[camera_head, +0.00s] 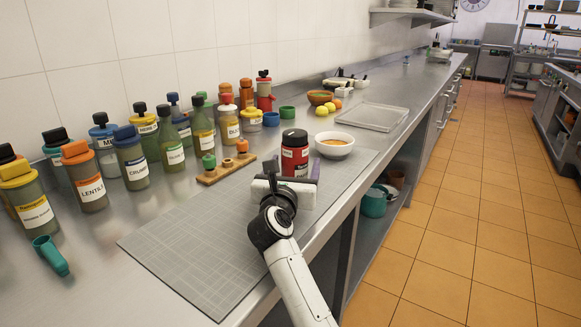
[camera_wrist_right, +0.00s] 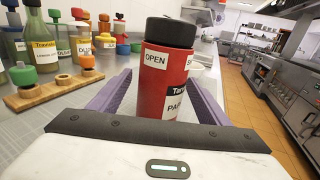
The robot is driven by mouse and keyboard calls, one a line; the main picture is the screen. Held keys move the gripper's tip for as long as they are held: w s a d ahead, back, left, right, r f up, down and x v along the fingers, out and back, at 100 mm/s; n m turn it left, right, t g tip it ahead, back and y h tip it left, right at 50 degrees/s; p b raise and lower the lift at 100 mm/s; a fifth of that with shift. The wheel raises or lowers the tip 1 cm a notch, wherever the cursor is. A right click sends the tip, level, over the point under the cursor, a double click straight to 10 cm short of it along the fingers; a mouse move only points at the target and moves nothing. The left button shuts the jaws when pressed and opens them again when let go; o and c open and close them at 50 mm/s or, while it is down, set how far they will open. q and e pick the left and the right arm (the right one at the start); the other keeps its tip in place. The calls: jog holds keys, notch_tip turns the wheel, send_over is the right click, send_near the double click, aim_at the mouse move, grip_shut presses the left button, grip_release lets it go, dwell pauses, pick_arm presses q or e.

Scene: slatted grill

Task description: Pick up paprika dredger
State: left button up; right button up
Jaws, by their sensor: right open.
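The paprika dredger (camera_head: 295,155) is a red cylinder with a black lid and white labels, standing upright on the grey grid mat (camera_head: 205,250). In the right wrist view the dredger (camera_wrist_right: 168,75) fills the middle, with an "OPEN" label and a partly visible "PA" label. My right gripper (camera_head: 293,172) is open, its purple fingers on either side of the dredger. In the wrist view the fingers of my right gripper (camera_wrist_right: 160,88) flank it, with a gap visible on the left; contact on the right is unclear. My left gripper is out of view.
A white bowl (camera_head: 334,151) of orange food stands close behind the dredger. A wooden rack (camera_head: 226,168) with small coloured caps lies to its left. Several labelled bottles line the wall side. A metal tray (camera_head: 372,117) lies farther back. The mat's front part is clear.

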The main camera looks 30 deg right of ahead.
jog(key=shift+s+r, duration=0.1)
jog(key=shift+s, duration=0.05)
jog(key=shift+c, duration=0.7)
jog(key=c, duration=1.1)
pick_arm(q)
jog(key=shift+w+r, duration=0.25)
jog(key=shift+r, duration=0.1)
pick_arm(e)
jog(key=shift+c, duration=0.5)
notch_tip(320, 180, up, 17)
jog(key=shift+f+p, duration=0.2)
jog(key=shift+p, duration=0.8)
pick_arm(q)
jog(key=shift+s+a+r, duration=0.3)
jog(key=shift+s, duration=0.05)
pick_arm(e)
jog(key=shift+r, duration=0.75)
pick_arm(q)
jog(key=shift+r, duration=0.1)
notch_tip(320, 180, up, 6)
jog(key=p, duration=0.6)
pick_arm(e)
notch_tip(320, 180, up, 7)
